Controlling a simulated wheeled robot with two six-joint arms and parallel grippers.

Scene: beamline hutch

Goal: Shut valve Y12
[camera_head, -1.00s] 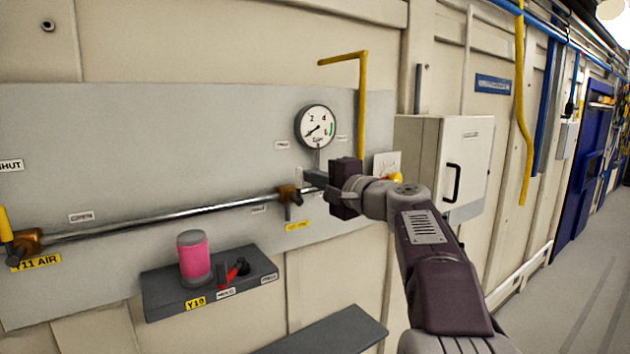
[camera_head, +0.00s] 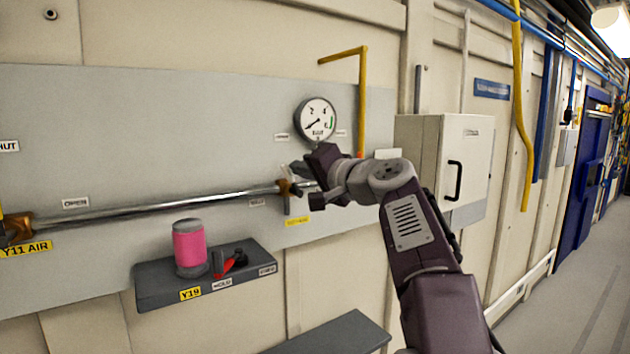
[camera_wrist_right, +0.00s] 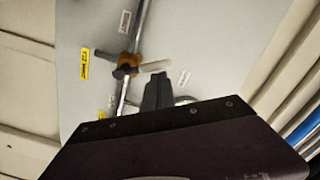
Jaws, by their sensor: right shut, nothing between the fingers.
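A brass valve (camera_head: 287,188) sits on the shiny pipe in the middle of the grey wall panel, with a yellow tag (camera_head: 297,221) below it too small to read. In the right wrist view the brass valve (camera_wrist_right: 130,60) has a pale lever (camera_wrist_right: 155,67) lying across the pipe. My right gripper (camera_head: 299,168) is shut and empty, just to the right of the valve and close to the panel. In the wrist view its closed fingers (camera_wrist_right: 158,88) end beside the lever's outer part; I cannot tell whether they touch. My left gripper is not in view.
A pressure gauge (camera_head: 318,120) is above the gripper. A grey shelf (camera_head: 160,290) with a pink cylinder (camera_head: 189,248) and a red-handled part (camera_head: 235,262), tagged Y19, is below. Another valve (camera_head: 17,231), tagged Y11 AIR, is far left. A white cabinet (camera_head: 460,160) stands right.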

